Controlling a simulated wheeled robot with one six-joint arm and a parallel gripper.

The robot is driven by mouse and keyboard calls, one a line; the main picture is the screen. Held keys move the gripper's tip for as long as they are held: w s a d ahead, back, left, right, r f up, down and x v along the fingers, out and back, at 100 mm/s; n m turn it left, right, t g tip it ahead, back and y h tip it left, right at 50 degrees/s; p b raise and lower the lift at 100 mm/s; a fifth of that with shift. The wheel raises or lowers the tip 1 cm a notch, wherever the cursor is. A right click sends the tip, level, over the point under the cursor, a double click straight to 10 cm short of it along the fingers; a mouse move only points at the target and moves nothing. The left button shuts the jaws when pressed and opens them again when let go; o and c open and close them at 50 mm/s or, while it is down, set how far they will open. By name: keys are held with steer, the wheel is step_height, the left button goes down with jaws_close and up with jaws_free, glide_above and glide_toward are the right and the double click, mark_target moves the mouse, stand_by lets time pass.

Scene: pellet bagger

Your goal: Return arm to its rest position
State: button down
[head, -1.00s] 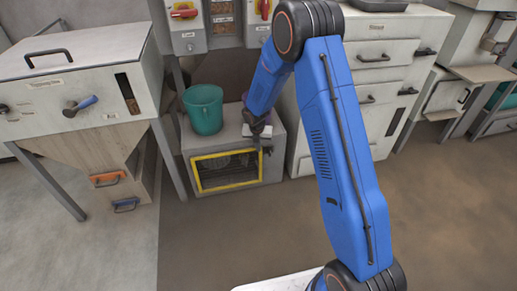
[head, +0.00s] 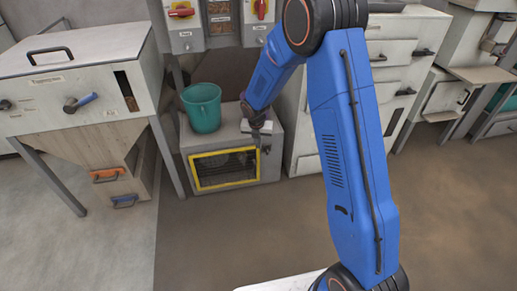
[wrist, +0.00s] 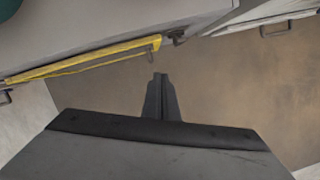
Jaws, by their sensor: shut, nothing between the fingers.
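My blue arm (head: 345,150) reaches up and over from the lower right of the head view, then bends down toward a low grey cabinet. My gripper (head: 266,148) hangs in front of the cabinet's right front corner, small and partly hidden by my wrist in the head view. In the wrist view my gripper (wrist: 158,78) has its two fingers together with nothing between them. It is over the brown floor, apart from the cabinet's yellow-framed window.
The grey cabinet (head: 228,137) has a yellow-framed window (head: 225,168) and carries a teal bucket (head: 203,107). White drawers (head: 397,75) stand right. Red-knobbed boxes (head: 183,28) hang above. The floor (head: 450,210) at right is clear.

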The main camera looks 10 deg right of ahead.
steer(key=s+d+r+m+t, duration=0.1)
steer(key=s+d+r+m, duration=0.3)
steer(key=s+r+m, duration=0.7)
steer(key=s+d+r+m, duration=0.5)
steer(key=s+r, duration=0.4)
steer(key=r, duration=0.6)
steer(key=s+d+r+m, duration=0.1)
steer(key=s+r+m, duration=0.1)
steer(key=s+m, duration=0.6)
steer(key=s+d+r+m+t+y, duration=0.1)
steer(key=s+m, duration=0.6)
steer(key=s, duration=1)
steer(key=shift+s+d+r+m, duration=0.35)
steer(key=shift+d+r+m, duration=0.1)
steer(key=shift+r, duration=0.4)
